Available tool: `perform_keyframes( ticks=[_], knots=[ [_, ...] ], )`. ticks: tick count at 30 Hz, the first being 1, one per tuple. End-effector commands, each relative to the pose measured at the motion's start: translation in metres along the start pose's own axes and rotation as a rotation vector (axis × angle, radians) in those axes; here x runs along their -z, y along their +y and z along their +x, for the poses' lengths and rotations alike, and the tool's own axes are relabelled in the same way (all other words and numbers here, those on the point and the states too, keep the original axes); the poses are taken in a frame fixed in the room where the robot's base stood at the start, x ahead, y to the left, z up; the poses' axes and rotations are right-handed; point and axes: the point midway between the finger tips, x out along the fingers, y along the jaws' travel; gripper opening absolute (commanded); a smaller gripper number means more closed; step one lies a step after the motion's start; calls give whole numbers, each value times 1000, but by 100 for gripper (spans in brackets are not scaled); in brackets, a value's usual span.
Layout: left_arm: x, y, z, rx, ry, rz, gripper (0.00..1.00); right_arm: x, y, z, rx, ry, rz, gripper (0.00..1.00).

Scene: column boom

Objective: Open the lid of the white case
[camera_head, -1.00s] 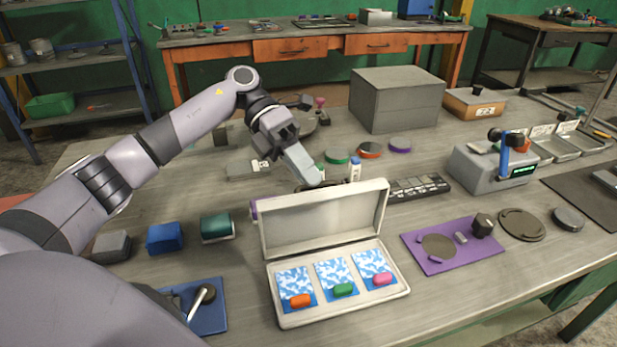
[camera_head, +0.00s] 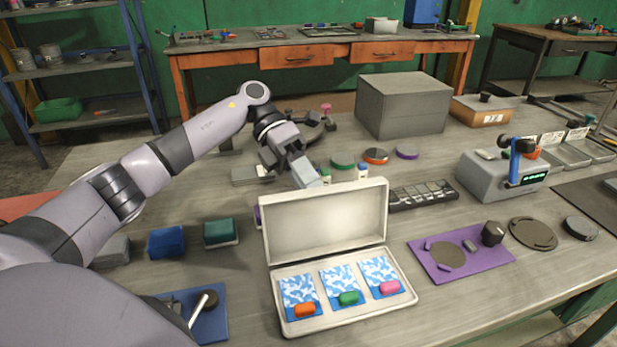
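The white case (camera_head: 343,323) stands on the table in front of me. Its lid (camera_head: 325,224) is up, roughly upright at the rear edge. Inside lie three blue-and-white patterned cards with an orange piece (camera_head: 304,310), a green piece (camera_head: 348,298) and a pink piece (camera_head: 389,287). My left gripper (camera_head: 306,178) is behind the lid's top edge, near its upper left. Its fingertips are partly hidden by the lid, so I cannot tell whether it is open or whether it touches the lid. My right gripper is not in view.
A purple tray (camera_head: 478,262) and a grey device (camera_head: 482,178) stand to the right. Blue (camera_head: 167,242) and green (camera_head: 221,231) blocks sit left of the case. A large grey box (camera_head: 403,108) stands behind. Small bottles and coloured discs lie behind the lid.

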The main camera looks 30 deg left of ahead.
Motion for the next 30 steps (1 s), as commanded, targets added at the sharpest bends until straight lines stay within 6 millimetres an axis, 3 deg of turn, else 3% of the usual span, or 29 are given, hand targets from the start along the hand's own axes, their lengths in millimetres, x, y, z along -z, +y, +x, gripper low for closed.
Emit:
perform_keyframes(
  ticks=[11,22,30],
  knots=[
    [-2,-2,-8,-1,-16,-1,37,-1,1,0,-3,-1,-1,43],
    [-2,-2,-56,-1,-15,0,37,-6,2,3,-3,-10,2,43],
    [-1,-1,-73,0,-11,0,37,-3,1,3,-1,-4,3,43]
  ],
)
